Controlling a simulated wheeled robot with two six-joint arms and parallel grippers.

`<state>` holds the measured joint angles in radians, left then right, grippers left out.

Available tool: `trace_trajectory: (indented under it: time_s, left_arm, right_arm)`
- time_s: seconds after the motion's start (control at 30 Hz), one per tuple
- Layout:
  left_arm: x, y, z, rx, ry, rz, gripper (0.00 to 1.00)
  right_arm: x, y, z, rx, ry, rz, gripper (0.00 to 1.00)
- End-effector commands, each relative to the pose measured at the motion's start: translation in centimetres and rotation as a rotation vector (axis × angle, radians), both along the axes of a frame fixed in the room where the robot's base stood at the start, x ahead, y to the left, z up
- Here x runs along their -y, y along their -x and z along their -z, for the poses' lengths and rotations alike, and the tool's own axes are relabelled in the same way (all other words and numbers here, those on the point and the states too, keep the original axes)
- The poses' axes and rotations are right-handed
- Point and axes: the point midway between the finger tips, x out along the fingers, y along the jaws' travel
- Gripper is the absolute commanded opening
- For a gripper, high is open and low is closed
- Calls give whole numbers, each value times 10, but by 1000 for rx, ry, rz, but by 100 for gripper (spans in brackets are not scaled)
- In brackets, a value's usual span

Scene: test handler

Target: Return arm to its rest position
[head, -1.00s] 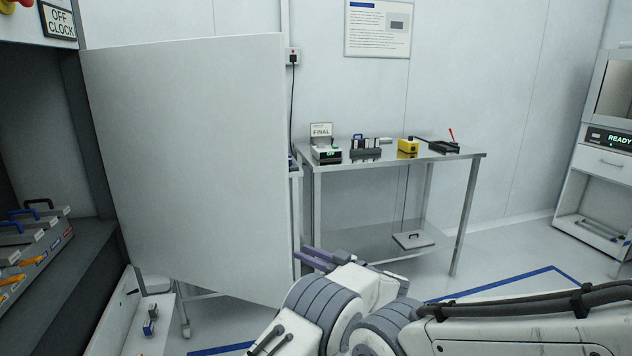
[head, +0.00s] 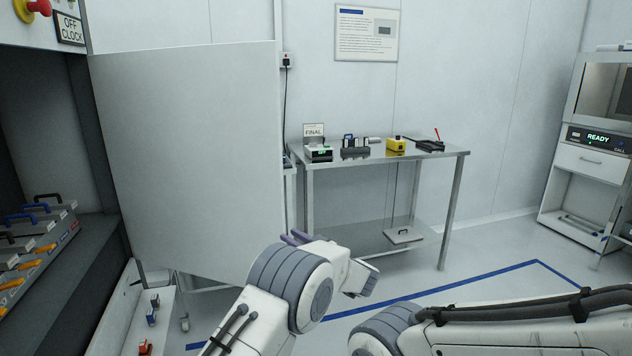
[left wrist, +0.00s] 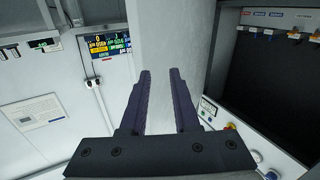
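My left arm rises from the bottom of the head view. Its gripper (head: 298,238) has dark purple fingers, seen small beyond the arm's rounded joint, in front of the wide pale panel's lower right edge. In the left wrist view the two fingers of my left gripper (left wrist: 160,105) stand apart with nothing between them.
The open pale panel (head: 190,160) stands left of the arm. A steel table (head: 380,158) with several devices stands behind. A dark shelf with handled units (head: 40,235) is at far left. A cabinet marked READY (head: 590,160) stands at right. Floor with blue tape lies between.

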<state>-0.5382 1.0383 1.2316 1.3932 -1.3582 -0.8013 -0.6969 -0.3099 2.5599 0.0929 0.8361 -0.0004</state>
Motion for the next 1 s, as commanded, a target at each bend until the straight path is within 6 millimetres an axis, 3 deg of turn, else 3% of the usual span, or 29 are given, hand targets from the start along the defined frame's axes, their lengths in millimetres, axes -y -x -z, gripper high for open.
trace_trajectory:
  time_s: [0.27, 0.37, 0.43, 0.53, 0.6, 0.7, 0.8, 1.0]
  left_arm:
    - [-15, -26, -30, -45, 58, 286, 30]
    - [-21, -22, -34, -115, 99, 424, 30]
    - [-28, -7, -30, -205, 138, 533, 30]
    - [-41, 40, -10, -398, 213, 671, 30]
    - [-53, 87, 11, -558, 268, 732, 30]
    - [-69, 152, 37, -752, 329, 765, 30]
    - [-83, 202, 54, -894, 368, 762, 30]
    - [-103, 275, 73, -1082, 421, 737, 30]
  right_arm:
    - [0, 0, 0, 0, 0, 0, 50]
    - [0, 0, 0, 0, 0, 0, 50]
    - [0, 0, 0, 0, 0, 0, 50]
    - [0, 0, 0, 0, 0, 0, 50]
    - [0, 0, 0, 0, 0, 0, 50]
    - [0, 0, 0, 0, 0, 0, 50]
    - [0, 0, 0, 0, 0, 0, 50]
    - [0, 0, 0, 0, 0, 0, 50]
